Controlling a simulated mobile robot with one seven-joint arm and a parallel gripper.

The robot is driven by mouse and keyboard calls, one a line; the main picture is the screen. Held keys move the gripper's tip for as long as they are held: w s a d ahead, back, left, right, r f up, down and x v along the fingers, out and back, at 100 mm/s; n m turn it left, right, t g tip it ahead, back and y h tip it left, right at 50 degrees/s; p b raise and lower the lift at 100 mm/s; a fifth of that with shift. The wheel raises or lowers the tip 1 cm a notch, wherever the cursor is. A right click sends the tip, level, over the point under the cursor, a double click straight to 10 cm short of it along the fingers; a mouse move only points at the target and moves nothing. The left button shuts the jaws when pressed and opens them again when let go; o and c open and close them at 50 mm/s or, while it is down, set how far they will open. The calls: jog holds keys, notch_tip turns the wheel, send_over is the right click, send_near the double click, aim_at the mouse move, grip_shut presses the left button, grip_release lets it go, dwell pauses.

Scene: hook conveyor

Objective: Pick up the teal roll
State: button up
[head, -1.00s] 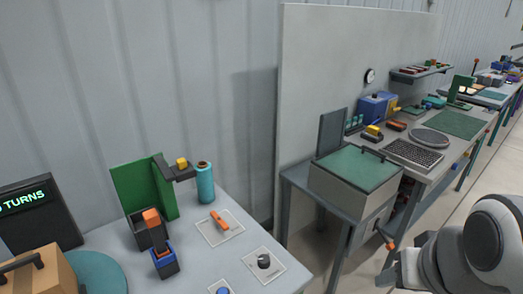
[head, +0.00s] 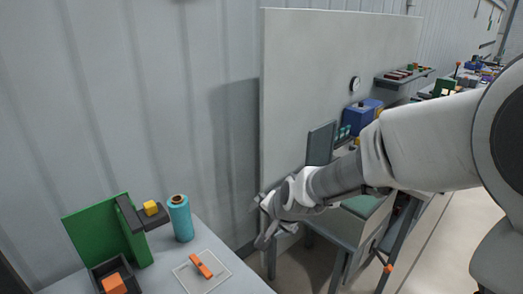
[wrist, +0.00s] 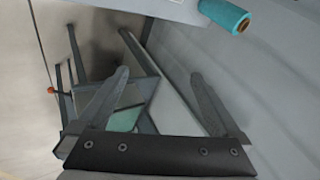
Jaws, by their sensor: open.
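The teal roll (head: 181,219) stands upright at the back of the light grey table in the head view, just right of a black bracket with a yellow block.
An orange piece (head: 200,265) lies on a marked white square in front of the roll. A green upright panel (head: 105,228) and a dark bin with an orange block (head: 115,284) stand to its left. The corrugated wall (head: 150,90) is behind. A grey side table (head: 330,226) stands below my arm.

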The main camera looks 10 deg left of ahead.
jog(key=w+a+f+m+y, duration=0.1)
jog(key=a+f+m+y, duration=0.2)
jog(key=a, duration=0.5)
jog(key=w+a+f+m+y, duration=0.1)
jog(key=a+f+m, duration=0.3)
jog(key=a, duration=0.3)
jog(key=m+t, duration=0.3)
jog(key=m, duration=1.2)
send_near(183, 217)
jog(key=shift+m, duration=0.3)
jog(key=p+x, duration=0.2)
jog(key=x, duration=0.6)
jog(key=shift+w+f+p, duration=0.2)
jog(key=shift+f+p, duration=0.05)
jog(key=shift+p, duration=0.05)
jog(key=shift+w+a+f+p, duration=0.15)
jog(key=shift+w+a+p, duration=0.15)
jog(key=shift+w+a, duration=0.15)
jog(key=shift+p+x, duration=0.45)
jog(key=shift+x, duration=1.55)
jog(key=shift+a, duration=0.1)
grip_shut()
jog(key=shift+w, duration=0.1)
